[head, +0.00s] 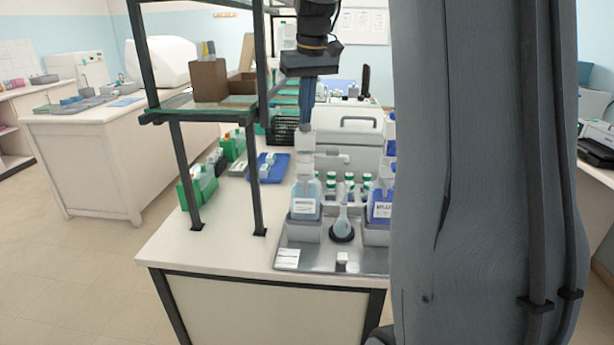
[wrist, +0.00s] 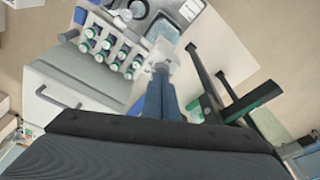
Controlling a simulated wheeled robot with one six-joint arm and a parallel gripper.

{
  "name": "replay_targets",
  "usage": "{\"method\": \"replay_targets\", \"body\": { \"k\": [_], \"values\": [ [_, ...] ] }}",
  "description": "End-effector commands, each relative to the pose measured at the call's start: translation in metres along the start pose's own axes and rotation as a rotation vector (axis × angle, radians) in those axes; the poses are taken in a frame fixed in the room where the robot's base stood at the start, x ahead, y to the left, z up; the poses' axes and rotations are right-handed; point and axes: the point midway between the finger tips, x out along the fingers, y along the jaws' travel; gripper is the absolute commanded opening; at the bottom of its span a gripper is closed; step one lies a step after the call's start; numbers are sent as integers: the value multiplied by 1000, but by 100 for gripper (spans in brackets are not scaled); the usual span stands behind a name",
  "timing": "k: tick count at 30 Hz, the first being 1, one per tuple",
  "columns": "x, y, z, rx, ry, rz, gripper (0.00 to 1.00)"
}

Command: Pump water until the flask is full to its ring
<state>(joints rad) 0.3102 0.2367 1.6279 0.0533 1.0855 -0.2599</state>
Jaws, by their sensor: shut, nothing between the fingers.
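My gripper (head: 305,122) points straight down with its blue fingers shut and empty. Its tips are at or just above the white pump head (head: 306,138) of a bottle; I cannot tell whether they touch. In the wrist view the fingers (wrist: 160,78) end by the pale pump head (wrist: 163,67). The pump bottle (head: 306,196) holds pale blue liquid, has a white label and stands upright in a grey holder. The long-necked flask (head: 342,222) stands right of it on a dark round base. Its bulb looks pale blue; its ring and liquid level are too small to read.
A bottle of dark blue liquid (head: 381,207) stands right of the flask, partly hidden by my arm. A metal tray (head: 322,259) lies beneath them. Several green-capped bottles (wrist: 120,45) stand behind. A dark-framed shelf (head: 205,113) rises on the left.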

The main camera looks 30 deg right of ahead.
Motion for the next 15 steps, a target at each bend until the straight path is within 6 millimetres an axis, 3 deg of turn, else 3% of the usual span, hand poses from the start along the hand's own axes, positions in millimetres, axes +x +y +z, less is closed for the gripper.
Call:
{"method": "replay_targets", "body": {
  "k": [15],
  "values": [
    [-35, 0, -6, 0, 0, 0, 0]
  ]
}}
